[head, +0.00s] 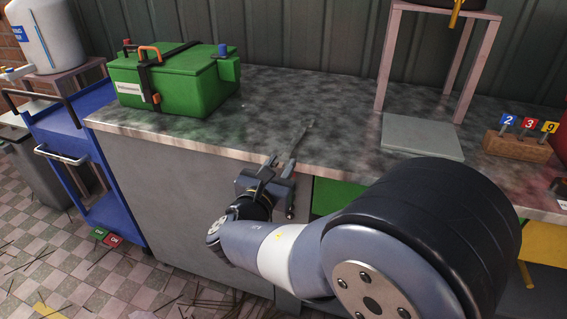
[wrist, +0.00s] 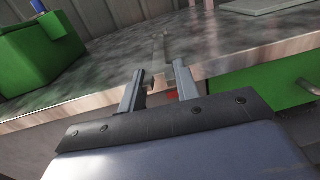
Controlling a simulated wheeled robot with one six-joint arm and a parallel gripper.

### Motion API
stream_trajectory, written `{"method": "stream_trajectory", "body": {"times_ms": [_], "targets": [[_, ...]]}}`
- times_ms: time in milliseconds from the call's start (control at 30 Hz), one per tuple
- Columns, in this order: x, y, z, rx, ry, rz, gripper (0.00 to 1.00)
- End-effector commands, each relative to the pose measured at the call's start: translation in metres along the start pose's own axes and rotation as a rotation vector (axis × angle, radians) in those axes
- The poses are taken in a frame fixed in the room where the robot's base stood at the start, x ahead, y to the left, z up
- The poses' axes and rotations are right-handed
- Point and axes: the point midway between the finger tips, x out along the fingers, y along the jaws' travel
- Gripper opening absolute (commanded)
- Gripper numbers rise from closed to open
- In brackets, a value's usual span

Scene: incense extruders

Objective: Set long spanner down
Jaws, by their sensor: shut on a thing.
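The long spanner is a thin grey bar (head: 301,137) that blends with the mottled grey counter top (head: 345,118). It reaches from my gripper (head: 279,168) away over the counter's front edge. My gripper is shut on its near end, at the front edge of the counter. In the wrist view the spanner (wrist: 160,46) runs forward from between the two fingers (wrist: 161,74). I cannot tell whether its far end touches the counter or hovers just above it.
A green box (head: 185,92) with clamps stands at the counter's left end. A pale square plate (head: 421,137) lies to the right, under a pinkish stand (head: 382,75). A wooden block with numbered tags (head: 517,146) is farther right. The counter between box and plate is clear.

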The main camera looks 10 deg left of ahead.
Motion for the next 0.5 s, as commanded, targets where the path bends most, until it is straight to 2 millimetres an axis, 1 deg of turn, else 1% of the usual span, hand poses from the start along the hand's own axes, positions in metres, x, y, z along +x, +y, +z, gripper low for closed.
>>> {"method": "stream_trajectory", "body": {"times_ms": [33, 100, 300, 400, 500], "targets": [[0.000, 0.000, 0.015, 0.005, -0.004, 0.000, 0.05], [0.000, 0.000, 0.030, 0.005, -0.005, 0.000, 0.05], [0.000, 0.000, 0.068, 0.005, -0.004, 0.001, 0.05], [0.000, 0.000, 0.080, 0.003, -0.002, 0.000, 0.05], [0.000, 0.000, 0.086, 0.002, -0.002, 0.000, 0.05]]}}
